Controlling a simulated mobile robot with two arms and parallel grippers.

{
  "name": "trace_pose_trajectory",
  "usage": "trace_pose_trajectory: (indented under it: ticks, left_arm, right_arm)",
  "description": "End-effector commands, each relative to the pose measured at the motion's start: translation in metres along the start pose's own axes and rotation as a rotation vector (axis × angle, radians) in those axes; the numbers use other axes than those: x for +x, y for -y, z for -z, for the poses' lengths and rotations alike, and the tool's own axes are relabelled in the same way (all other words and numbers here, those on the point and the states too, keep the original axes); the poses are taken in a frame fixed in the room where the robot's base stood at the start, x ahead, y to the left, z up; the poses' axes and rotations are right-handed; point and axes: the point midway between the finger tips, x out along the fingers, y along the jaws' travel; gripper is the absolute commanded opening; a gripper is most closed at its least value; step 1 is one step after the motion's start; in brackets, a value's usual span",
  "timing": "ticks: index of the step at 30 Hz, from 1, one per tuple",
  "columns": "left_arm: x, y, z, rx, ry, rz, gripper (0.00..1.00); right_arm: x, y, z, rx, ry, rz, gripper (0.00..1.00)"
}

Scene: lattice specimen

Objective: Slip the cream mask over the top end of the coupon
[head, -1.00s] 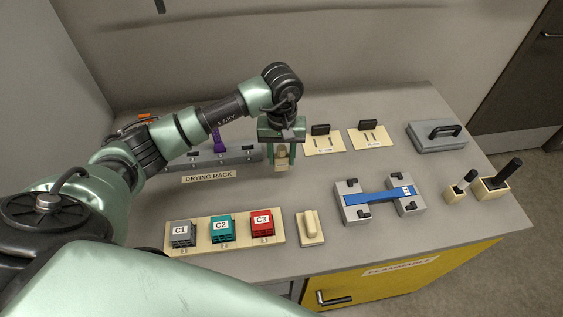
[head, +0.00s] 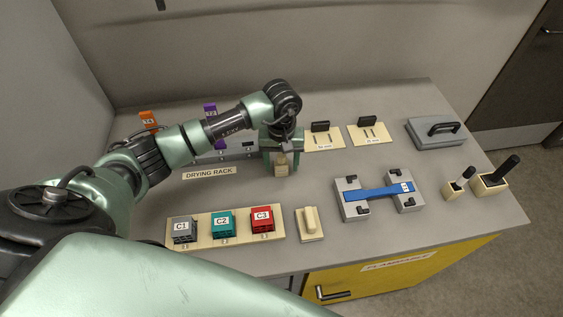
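My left gripper (head: 281,168) hangs pointing down over the bench, just right of the drying rack. Its fingers are shut on a small cream block (head: 281,164), which looks like the cream mask; its opening is not visible. A blue dog-bone coupon (head: 375,194) lies flat across a grey two-block fixture, to the right of the gripper and apart from it. An orange coupon (head: 148,119) and a purple coupon (head: 210,111) stand upright in the drying rack (head: 250,150), partly behind my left arm. The frames do not show which coupon is meant. My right gripper is not in view.
Grey, teal and red blocks sit on a cream board (head: 203,238) in front, beside a cream handled block (head: 310,224). Two cream plates with black handles (head: 369,132) stand behind; a grey handled case (head: 437,133) and brush holders (head: 489,184) are right.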

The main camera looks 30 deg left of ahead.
Motion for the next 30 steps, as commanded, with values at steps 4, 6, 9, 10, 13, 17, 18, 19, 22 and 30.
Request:
trace_pose_trajectory:
  ticks: [4,6,9,10,13,17,18,19,22,30]
  left_arm:
    - [0.0,0.0,0.0,0.0,0.001,0.0,0.59]
    - [-0.003,0.0,0.0,0.0,0.001,0.0,0.59]
    - [-0.009,-0.001,0.001,0.001,-0.004,-0.002,0.59]
    - [-0.013,-0.001,0.002,0.001,-0.005,-0.002,0.59]
    - [-0.032,0.0,0.002,0.002,-0.007,-0.003,0.59]
    - [-0.061,-0.001,0.002,0.001,-0.008,-0.002,0.59]
    - [-0.07,-0.001,0.002,0.002,-0.006,-0.002,0.59]
    - [-0.076,0.0,0.002,0.002,-0.007,-0.002,0.59]
    - [-0.095,0.0,0.001,0.0,-0.005,-0.001,0.59]
    - [-0.121,0.0,0.0,-0.001,0.0,0.001,0.59]
  right_arm:
    - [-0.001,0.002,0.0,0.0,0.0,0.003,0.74]
    - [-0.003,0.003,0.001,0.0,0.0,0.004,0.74]
    - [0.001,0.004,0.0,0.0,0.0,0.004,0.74]
    - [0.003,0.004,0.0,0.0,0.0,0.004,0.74]
    - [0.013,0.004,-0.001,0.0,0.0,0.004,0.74]
    - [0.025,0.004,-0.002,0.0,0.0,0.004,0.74]
    - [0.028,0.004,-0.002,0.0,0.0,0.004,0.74]
    - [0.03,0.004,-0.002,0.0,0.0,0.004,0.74]
    - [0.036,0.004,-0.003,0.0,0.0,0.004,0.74]
    - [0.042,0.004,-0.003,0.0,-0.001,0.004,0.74]
